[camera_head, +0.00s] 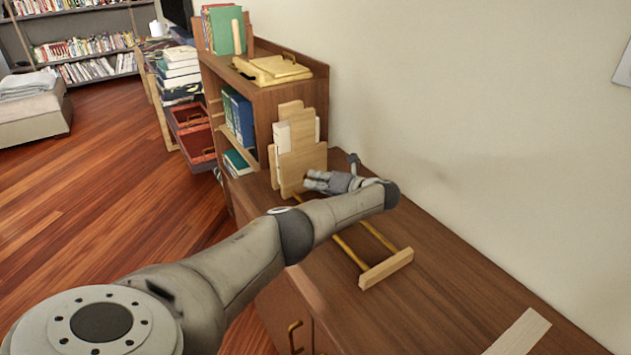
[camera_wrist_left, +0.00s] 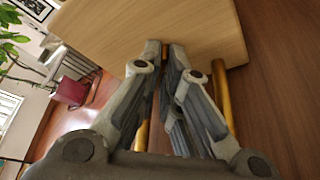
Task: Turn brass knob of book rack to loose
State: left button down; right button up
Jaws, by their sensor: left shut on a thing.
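The book rack has a pale wooden end panel (camera_head: 300,160) standing on the cabinet top, brass rods and a low wooden end bar (camera_head: 386,268) nearer me. My left gripper (camera_head: 313,182) reaches the near face of the panel, low down. In the left wrist view the panel (camera_wrist_left: 200,30) fills the top, and the gripper (camera_wrist_left: 164,48) has its fingertips close together against it. The gripper is shut on the brass knob, which the fingers almost wholly hide. One brass rod (camera_wrist_left: 222,92) runs beside the fingers. My right gripper is not in view.
A taller shelf unit (camera_head: 262,105) with books and a yellow wooden tray (camera_head: 271,69) stands behind the rack. The wall (camera_head: 480,140) is close on the right. A pale board (camera_head: 519,333) lies at the front right. The cabinet top between is clear.

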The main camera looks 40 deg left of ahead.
pick_arm(q)
jog(key=shift+r+p, duration=0.2)
jog(key=shift+p, duration=0.45)
jog(key=n+t+p, duration=0.1)
jog(key=p, duration=0.2)
jog(key=n+t+h+p, duration=0.1)
jog(key=n+p, duration=0.1)
jog(key=p, duration=0.1)
jog(key=n+p, duration=0.1)
jog(key=p, duration=0.2)
jog(key=shift+s+r+t+h, duration=0.15)
jog(key=shift+s+t+h, duration=0.15)
jog(key=shift+t, duration=0.1)
jog(key=shift+a+n+t+p, duration=0.1)
jog(key=shift+n+t+p, duration=0.5)
jog(key=shift+n+p, duration=0.55)
jog(key=shift+f+h, duration=0.2)
jog(key=shift+h, duration=0.1)
jog(key=c, duration=1.6)
grip_release()
jog(key=shift+s, duration=0.1)
